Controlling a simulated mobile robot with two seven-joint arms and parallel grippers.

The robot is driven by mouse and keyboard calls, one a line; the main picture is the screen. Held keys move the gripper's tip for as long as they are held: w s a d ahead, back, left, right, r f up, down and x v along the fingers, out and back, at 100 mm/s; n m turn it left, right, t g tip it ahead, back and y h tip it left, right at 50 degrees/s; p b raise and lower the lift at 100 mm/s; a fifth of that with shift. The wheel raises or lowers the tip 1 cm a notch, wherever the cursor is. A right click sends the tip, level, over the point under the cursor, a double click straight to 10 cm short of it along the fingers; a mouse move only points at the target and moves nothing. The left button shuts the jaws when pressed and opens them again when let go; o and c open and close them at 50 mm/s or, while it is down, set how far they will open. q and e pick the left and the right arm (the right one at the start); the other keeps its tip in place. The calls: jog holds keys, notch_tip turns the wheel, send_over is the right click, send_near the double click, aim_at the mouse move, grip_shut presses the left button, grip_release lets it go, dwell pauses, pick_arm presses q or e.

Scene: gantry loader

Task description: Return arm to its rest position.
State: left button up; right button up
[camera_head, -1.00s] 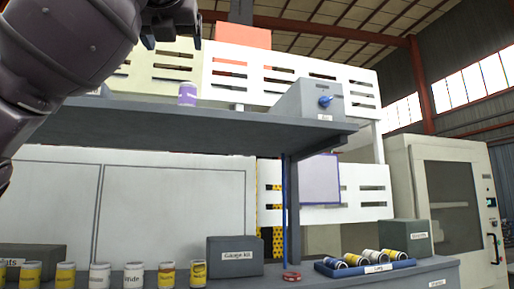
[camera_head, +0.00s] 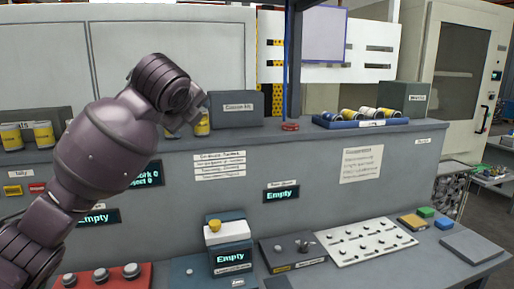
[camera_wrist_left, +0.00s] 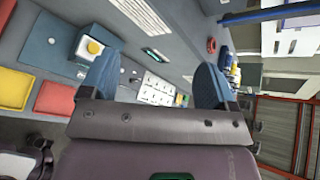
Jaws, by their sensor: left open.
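My left arm (camera_head: 105,150) comes in from the lower left in the head view, a dark purple arm reaching up and to the right. My left gripper (camera_head: 196,112) is at its end, in front of the shelf edge and partly overlapping a yellow can in the picture. In the left wrist view the two blue fingers (camera_wrist_left: 155,80) are spread wide apart with nothing between them, so the gripper is open and empty. My right gripper is in neither view.
A yellow can (camera_head: 202,125), a grey gauge kit box (camera_head: 237,109) and a blue tray (camera_head: 335,123) of cans stand on the ledge. Below, the bench holds a small device with an "Empty" display (camera_head: 230,258), a white button panel (camera_head: 362,241) and a red panel (camera_head: 148,275).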

pick_arm(q)
jog(key=s+a+f+n+g, duration=0.15)
jog(key=s+f+n, duration=0.3)
jog(key=f, duration=0.65)
jog(key=s+a+f+n+g, duration=0.1)
jog(key=s+a+f+n, duration=0.3)
jog(key=f, duration=0.7)
jog(key=s+f+n+g, duration=0.25)
jog(key=s+f, duration=0.25)
jog(key=f, duration=0.7)
jog(key=s+a+f+n+g, duration=0.15)
jog(key=s+f+n, duration=0.35)
jog(key=s, duration=0.5)
jog(key=s+a+f+n+g, duration=0.1)
jog(key=s+a+f+n, duration=0.3)
jog(key=s, duration=0.5)
jog(key=s+a+f+n+g, duration=0.1)
jog(key=s+a+f+n, duration=0.1)
jog(key=s+f+n, duration=0.6)
jog(key=w+f+m+t, duration=0.3)
jog(key=w+f+t, duration=0.3)
jog(key=f+t, duration=0.1)
jog(key=shift+d+t, duration=0.2)
jog(key=shift+t, duration=0.25)
